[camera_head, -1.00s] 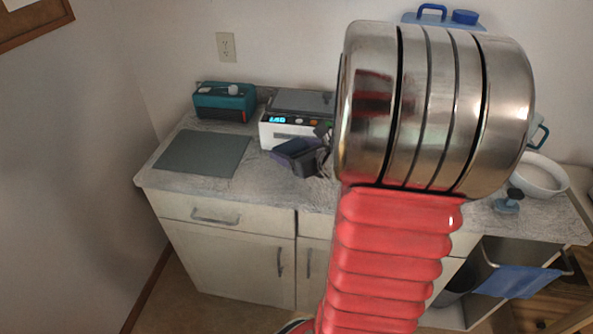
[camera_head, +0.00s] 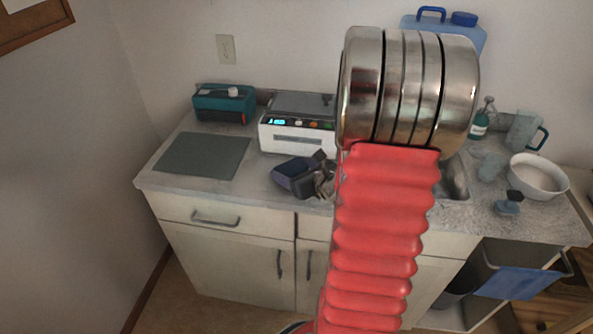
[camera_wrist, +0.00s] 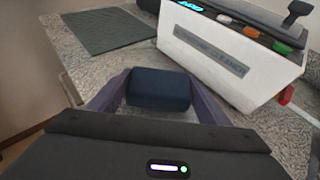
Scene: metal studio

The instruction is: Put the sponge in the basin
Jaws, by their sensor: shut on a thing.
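The sponge (camera_wrist: 160,86) is a dark blue block in the wrist view. It sits between the two purple-grey fingers of my gripper (camera_wrist: 159,98), which is shut on it. In the head view my gripper (camera_head: 303,177) is low over the counter in front of the white machine. I cannot tell whether the sponge touches the counter. The white round basin (camera_head: 538,178) stands on the right end of the counter, well to the right of my gripper. It looks empty. My arm hides the middle of the counter.
A white machine (camera_head: 297,136) with buttons stands just behind my gripper. A grey mat (camera_head: 203,155) and a teal box (camera_head: 224,102) lie to the left. A blue-grey brush (camera_head: 509,203), a clear jug (camera_head: 524,131) and a green bottle (camera_head: 479,122) stand near the basin. A metal sink (camera_head: 455,180) is partly hidden.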

